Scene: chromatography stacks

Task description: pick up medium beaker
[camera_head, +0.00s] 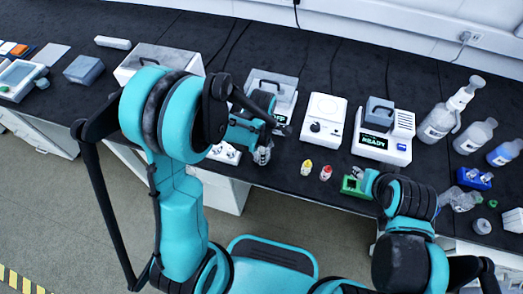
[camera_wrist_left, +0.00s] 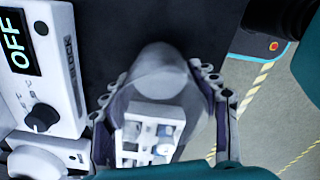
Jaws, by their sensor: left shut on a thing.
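The clear glass beaker (camera_wrist_left: 160,85) is between the two fingers of my left gripper (camera_wrist_left: 160,105) in the left wrist view. The gripper is shut on it, with a finger against each side. In the head view my left gripper (camera_head: 262,142) is at the front of the bench, with a small part of the glass (camera_head: 262,156) showing below it. I cannot tell from these views whether the beaker is clear of the bench. My right gripper (camera_head: 365,182) is by a small green block (camera_head: 352,186); its fingers are too small and hidden to read.
A white rack with small vials (camera_wrist_left: 150,135) shows behind the glass. A device reading OFF (camera_wrist_left: 22,45) stands close on the left. A stirrer (camera_head: 323,118) and a device reading READY (camera_head: 383,135) stand further right. Yellow (camera_head: 305,166) and red (camera_head: 325,172) vials stand near the edge.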

